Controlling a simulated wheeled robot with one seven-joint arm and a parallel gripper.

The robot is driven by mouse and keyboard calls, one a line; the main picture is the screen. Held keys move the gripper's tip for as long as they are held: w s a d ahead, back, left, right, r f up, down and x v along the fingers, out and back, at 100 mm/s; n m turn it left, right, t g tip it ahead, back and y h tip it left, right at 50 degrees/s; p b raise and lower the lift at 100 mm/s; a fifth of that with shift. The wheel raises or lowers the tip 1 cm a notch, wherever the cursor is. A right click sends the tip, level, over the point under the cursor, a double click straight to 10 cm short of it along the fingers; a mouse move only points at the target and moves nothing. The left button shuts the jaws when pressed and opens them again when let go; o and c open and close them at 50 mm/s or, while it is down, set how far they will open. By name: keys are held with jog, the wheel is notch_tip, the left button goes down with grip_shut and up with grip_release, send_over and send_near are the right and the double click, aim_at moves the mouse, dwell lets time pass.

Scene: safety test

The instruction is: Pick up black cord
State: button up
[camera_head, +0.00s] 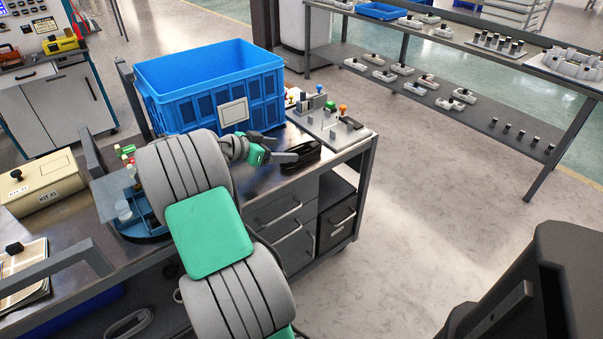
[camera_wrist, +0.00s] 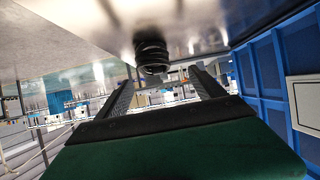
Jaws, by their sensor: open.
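The black cord (camera_head: 303,159) lies on the metal workbench (camera_head: 262,181) near its front edge, at the right end. In the wrist view the cord (camera_wrist: 151,54) shows as a dark coil against the tabletop, ahead of the fingertips and roughly between them. My gripper (camera_head: 287,147) is open, low over the bench beside the cord, with its fingers pointing right towards it. In the wrist view my gripper (camera_wrist: 161,73) shows both fingers apart with nothing held between them. Whether a finger touches the cord I cannot tell.
A blue crate (camera_head: 208,85) stands close behind my gripper; its wall (camera_wrist: 262,75) fills the right of the wrist view. A plate with colored knobs (camera_head: 330,127) lies just behind the cord. Floor right of the bench is clear.

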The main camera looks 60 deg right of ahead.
aim_at(299, 151)
jog(key=x, duration=0.4)
jog(key=s+b+x, duration=0.1)
jog(key=x, duration=0.3)
jog(key=shift+c, duration=0.6)
jog(key=shift+a, duration=0.1)
jog(key=c, duration=1.5)
